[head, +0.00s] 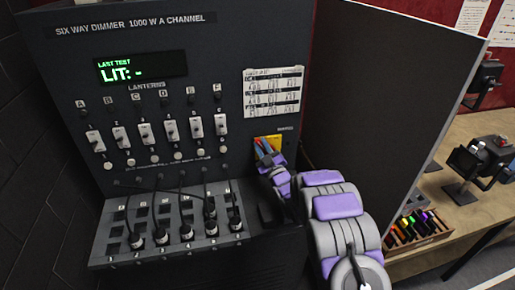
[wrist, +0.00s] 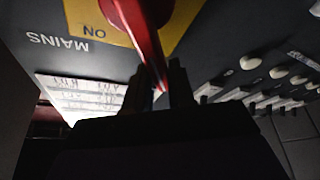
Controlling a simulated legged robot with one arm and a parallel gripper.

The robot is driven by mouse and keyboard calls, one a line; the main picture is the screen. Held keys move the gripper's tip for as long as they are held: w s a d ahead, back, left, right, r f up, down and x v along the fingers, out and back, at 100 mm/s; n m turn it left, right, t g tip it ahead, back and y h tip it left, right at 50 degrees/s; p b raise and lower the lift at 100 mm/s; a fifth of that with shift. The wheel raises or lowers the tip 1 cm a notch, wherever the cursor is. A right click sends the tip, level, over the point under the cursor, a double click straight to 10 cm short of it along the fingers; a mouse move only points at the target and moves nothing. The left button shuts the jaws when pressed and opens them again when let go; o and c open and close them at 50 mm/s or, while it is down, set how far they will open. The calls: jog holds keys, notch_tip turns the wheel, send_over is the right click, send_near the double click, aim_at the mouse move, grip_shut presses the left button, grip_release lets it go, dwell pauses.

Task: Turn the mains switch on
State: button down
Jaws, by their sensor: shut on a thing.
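The mains switch has a red handle (wrist: 148,45) on a yellow plate (wrist: 175,22), seen at the top of the wrist view beside the words MAINS and ON. In the head view the yellow plate (head: 274,142) is at the lower right of the dimmer panel, partly covered by my gripper (head: 267,153). In the wrist view my gripper's dark fingers (wrist: 163,88) are closed on the tip of the red handle. The handle's exact angle is hard to tell in the head view.
The dimmer panel (head: 60,60) has a display (head: 141,67) reading LIT: -, a row of sliders (head: 145,132) and several plugs (head: 186,232) below. A paper chart (head: 272,92) is above the switch. A grey side panel (head: 385,100) stands right of my arm; a wooden bench (head: 465,215) holds lamps.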

aim_at(268, 130)
jog(key=m+h, duration=0.1)
jog(key=m, duration=0.1)
jog(key=d+m+t+h+p, duration=0.1)
jog(key=m, duration=0.1)
jog(key=d+m+t+h, duration=0.1)
jog(key=m, duration=0.1)
jog(key=shift+w+d+r, duration=0.15)
jog(key=shift+w+r, duration=0.05)
jog(key=shift+w, duration=0.1)
jog(key=shift+w+d+m+t+h+p, duration=0.1)
jog(key=shift+d+m+t+h+p, duration=0.2)
jog(key=shift+m, duration=0.6)
jog(key=shift+w+d+m+h+p, duration=0.1)
jog(key=shift+d+m+h, duration=0.3)
jog(key=shift+m, duration=0.5)
jog(key=shift+f, duration=0.1)
jog(key=c, duration=1.2)
grip_release()
jog(key=shift+c, duration=0.2)
jog(key=shift+o, duration=1)
jog(key=shift+r, duration=0.2)
jog(key=s+d+f+b, duration=0.1)
jog(key=s+d+b, duration=0.1)
jog(key=s, duration=0.6)
jog(key=s+d+f+b, duration=0.1)
jog(key=s+b, duration=0.3)
jog(key=s, duration=0.4)
jog(key=shift+d, duration=0.7)
